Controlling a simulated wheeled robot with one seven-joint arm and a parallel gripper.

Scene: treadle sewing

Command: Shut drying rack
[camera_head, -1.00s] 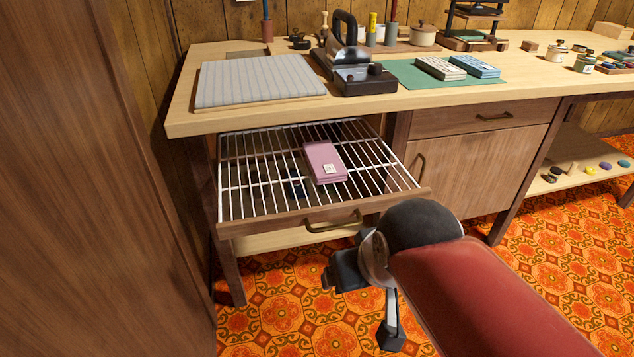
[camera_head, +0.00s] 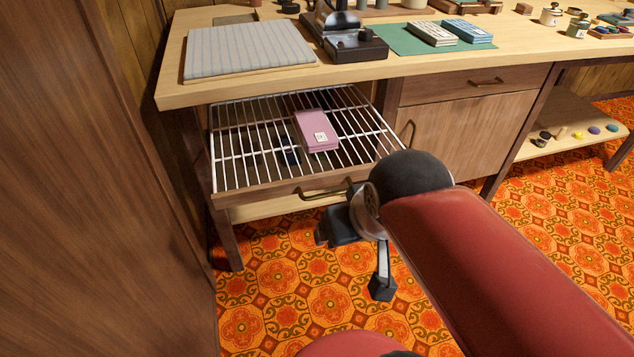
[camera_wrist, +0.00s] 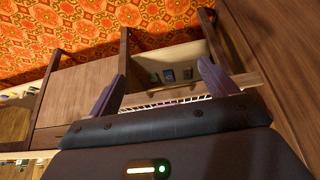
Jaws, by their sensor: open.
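The drying rack (camera_head: 256,170) is a white wire shelf with a wooden front rail (camera_head: 240,208) and a brass handle (camera_head: 326,191). It is pulled out from under the worktop at the left. A pink folded cloth (camera_head: 314,129) with a white label lies on its wires. My gripper (camera_head: 358,256) is just in front of and below the rail, near the handle's right end; contact cannot be made out. In the wrist view my gripper (camera_wrist: 160,86) has its two fingers wide apart with nothing held between them, and the rack's white wires (camera_wrist: 165,101) show beyond.
A cabinet (camera_head: 465,135) stands right of the rack. A tall wooden panel (camera_head: 80,200) is close on the left. Patterned floor in front is clear.

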